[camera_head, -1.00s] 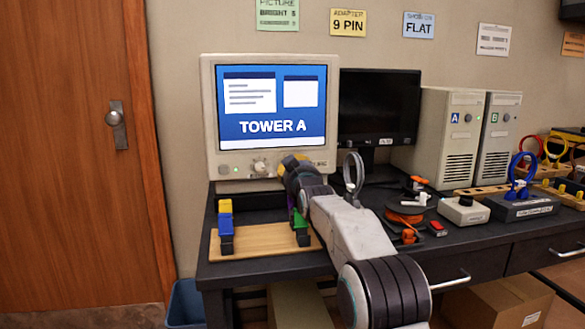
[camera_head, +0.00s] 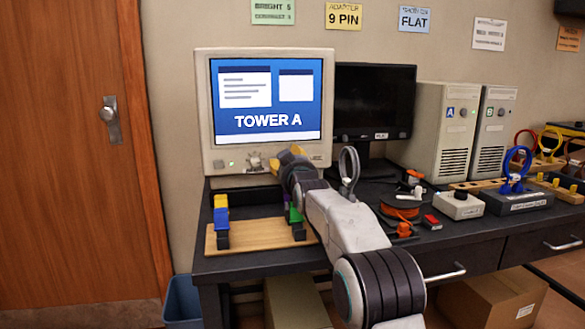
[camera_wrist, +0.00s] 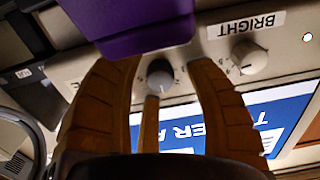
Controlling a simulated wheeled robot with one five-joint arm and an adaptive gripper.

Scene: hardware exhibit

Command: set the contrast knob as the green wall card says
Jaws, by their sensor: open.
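The green wall card (camera_head: 273,11) hangs above the beige monitor and is cut by the top edge; it has a bright and a contrast line, with digits too small to read surely. The monitor (camera_head: 203,120) shows "TOWER A". My gripper (camera_head: 287,157) is at its lower right bezel and hides the contrast knob in the head view. In the wrist view, which is upside down, my open gripper (camera_wrist: 162,66) has its brown fingers on either side of a grey knob (camera_wrist: 160,80), likely the contrast knob. Contact is unclear. The bright knob (camera_wrist: 249,57) sits beside it, labelled BRIGHT.
A purple shape (camera_wrist: 140,28) covers part of the wrist view. A wooden board (camera_head: 258,238) with coloured blocks lies below the monitor. A dark monitor (camera_head: 373,100), towers A and B (camera_head: 440,150), and an orange cable reel (camera_head: 402,207) stand to the right.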

